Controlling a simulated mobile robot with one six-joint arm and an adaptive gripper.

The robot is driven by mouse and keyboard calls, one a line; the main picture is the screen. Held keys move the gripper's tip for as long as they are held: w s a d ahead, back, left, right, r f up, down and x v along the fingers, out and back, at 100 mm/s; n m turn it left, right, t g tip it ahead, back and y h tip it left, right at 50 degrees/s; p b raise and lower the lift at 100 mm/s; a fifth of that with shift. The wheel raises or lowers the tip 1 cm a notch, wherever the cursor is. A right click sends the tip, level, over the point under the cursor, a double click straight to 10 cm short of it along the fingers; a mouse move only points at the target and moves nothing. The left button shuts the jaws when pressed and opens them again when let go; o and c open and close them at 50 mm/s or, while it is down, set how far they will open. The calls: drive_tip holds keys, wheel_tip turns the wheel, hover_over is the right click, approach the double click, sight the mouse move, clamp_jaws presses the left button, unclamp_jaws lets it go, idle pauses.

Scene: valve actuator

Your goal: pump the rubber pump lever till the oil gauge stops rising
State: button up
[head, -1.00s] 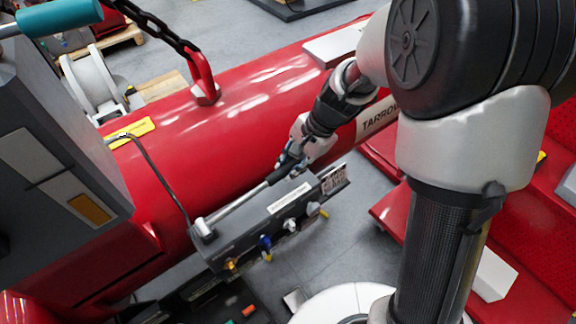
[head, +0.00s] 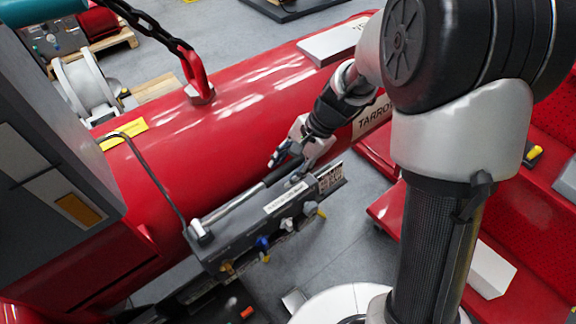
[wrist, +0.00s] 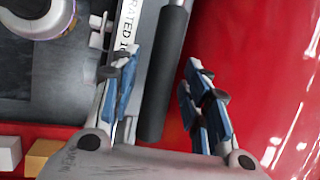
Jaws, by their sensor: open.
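The pump lever (head: 230,210) is a bright metal rod with a black rubber grip. It lies low along the top of the dark grey pump box (head: 232,247) in the head view. My gripper (head: 281,172) is open at the grip end. In the wrist view, the rubber grip (wrist: 164,85) runs between the spread blue-padded fingers of my gripper (wrist: 160,62), with a gap on each side. I cannot make out an oil gauge or its reading in either view.
A large red cylinder (head: 240,125) lies behind the pump box. A blue valve handle (head: 263,243) and other small fittings stick out of the box's front. A grey cabinet (head: 50,160) stands at left. A chain (head: 160,30) rises from the cylinder's red lug.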

drive_tip(key=v, duration=1.2)
drive_tip(key=shift+a, duration=0.1)
drive_tip(key=shift+c, duration=0.3)
drive_tip(key=s+a+r+t+h+p, duration=0.1)
drive_tip(key=r+p, duration=0.1)
drive_tip(key=s+a+r+h+p, duration=0.1)
drive_tip(key=r+p, duration=0.1)
drive_tip(key=s+a+r+t+h+p, duration=0.1)
drive_tip(key=s+r+h+p, duration=0.1)
drive_tip(key=shift+s+r+m+t, duration=0.1)
drive_tip(key=shift+r+m+t, duration=0.2)
drive_tip(key=shift+r, duration=0.05)
drive_tip(key=c, duration=0.7)
drive_tip(key=shift+c, duration=0.5)
drive_tip(key=b+x, duration=0.1)
drive_tip(key=x, duration=0.8)
drive_tip(key=b+x, duration=0.1)
drive_tip(key=x, duration=0.4)
drive_tip(key=shift+w+d+b, duration=0.25)
drive_tip(key=shift+w+b, duration=0.05)
drive_tip(key=shift+w, duration=0.1)
clamp_jaws()
